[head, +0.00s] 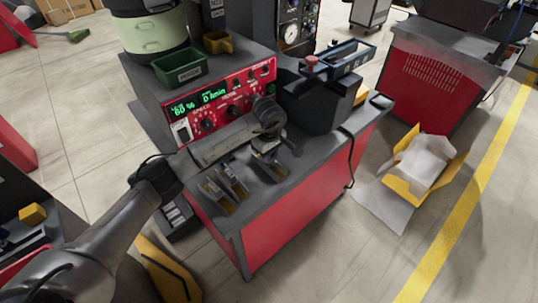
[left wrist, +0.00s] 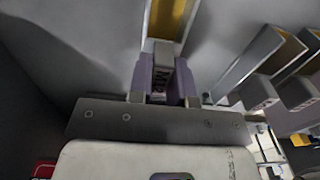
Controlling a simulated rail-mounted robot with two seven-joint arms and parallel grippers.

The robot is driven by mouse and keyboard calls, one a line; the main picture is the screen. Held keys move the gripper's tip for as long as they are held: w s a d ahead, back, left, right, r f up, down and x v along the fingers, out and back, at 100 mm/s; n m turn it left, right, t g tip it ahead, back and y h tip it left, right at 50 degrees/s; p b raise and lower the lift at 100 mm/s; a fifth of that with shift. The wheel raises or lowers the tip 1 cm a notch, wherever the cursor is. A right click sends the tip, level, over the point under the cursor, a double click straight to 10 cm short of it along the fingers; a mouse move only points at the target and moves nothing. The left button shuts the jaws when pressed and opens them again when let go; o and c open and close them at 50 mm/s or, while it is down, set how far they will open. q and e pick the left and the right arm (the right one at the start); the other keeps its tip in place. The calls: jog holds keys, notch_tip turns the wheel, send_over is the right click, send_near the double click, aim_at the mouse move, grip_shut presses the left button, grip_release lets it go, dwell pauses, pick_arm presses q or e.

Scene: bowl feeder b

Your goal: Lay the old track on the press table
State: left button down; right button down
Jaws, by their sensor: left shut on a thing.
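My left gripper (head: 266,148) reaches over the grey top of the feeder bench from the left. In the left wrist view its two fingers (left wrist: 163,98) are closed on the labelled block end of a track (left wrist: 166,68), a grey channel with an amber inside. In the head view this held track (head: 286,168) is partly hidden by the gripper; I cannot tell whether it touches the bench. Two similar tracks (head: 214,192) lie beside it towards the front left. I cannot tell which surface is the press table. My right gripper is not in view.
A red control panel (head: 222,100) stands behind the gripper. A dark block with a blue-edged rail (head: 345,60) stands to its right. A black cable hangs over the bench's right edge. A yellow open box (head: 422,165) lies on the floor. A red cabinet (head: 425,75) stands at upper right.

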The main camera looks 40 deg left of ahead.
pick_arm(q)
jog(key=c, duration=1.1)
grip_release()
jog(key=shift+f, duration=0.1)
jog(key=shift+o, duration=0.2)
jog(key=shift+r, duration=0.3)
notch_tip(320, 180, up, 12)
jog(key=p, duration=0.2)
jog(key=shift+f+p, duration=0.15)
jog(key=shift+p, duration=0.2)
